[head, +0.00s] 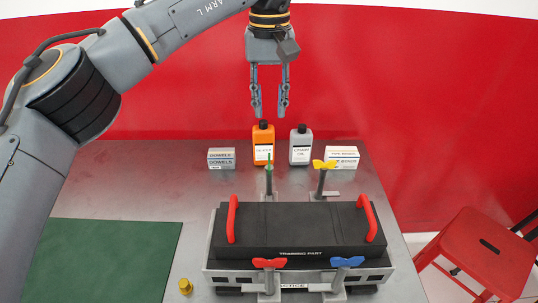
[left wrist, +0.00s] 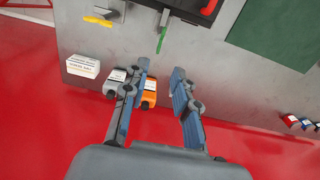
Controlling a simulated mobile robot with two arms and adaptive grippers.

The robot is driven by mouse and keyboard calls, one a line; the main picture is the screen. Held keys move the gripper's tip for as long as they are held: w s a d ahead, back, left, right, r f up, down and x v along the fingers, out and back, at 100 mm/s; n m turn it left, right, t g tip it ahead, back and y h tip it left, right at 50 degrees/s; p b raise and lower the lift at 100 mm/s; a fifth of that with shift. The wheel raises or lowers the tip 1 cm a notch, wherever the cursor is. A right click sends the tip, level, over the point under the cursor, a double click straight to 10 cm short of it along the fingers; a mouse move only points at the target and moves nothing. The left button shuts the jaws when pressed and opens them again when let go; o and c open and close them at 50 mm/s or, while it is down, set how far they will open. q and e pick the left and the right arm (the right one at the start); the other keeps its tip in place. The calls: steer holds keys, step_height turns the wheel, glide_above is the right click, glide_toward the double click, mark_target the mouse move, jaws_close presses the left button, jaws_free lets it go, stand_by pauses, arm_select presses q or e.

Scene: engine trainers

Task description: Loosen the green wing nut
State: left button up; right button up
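The green wing nut (head: 268,162) shows nearly edge-on as a thin upright shape on a grey post behind the black training part (head: 295,225). It also shows in the left wrist view (left wrist: 162,40) as a thin green strip. My left gripper (head: 270,108) hangs pointing down, above and behind the green wing nut and clear of it. Its fingers are apart with nothing between them, as the left wrist view also shows (left wrist: 160,75). My right gripper is in neither view.
A yellow wing nut (head: 324,165), a red one (head: 269,263) and a blue one (head: 347,262) surround the part with its red handles. An orange bottle (head: 263,144), a grey bottle (head: 301,147) and two boxes stand at the back edge. A green mat (head: 105,260) lies left.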

mark_target(269, 160)
arm_select(q)
step_height(269, 160, down, 14)
steer(key=shift+r+p, duration=0.2)
steer(key=shift+p, duration=0.3)
steer(key=shift+s, duration=0.1)
jaws_close()
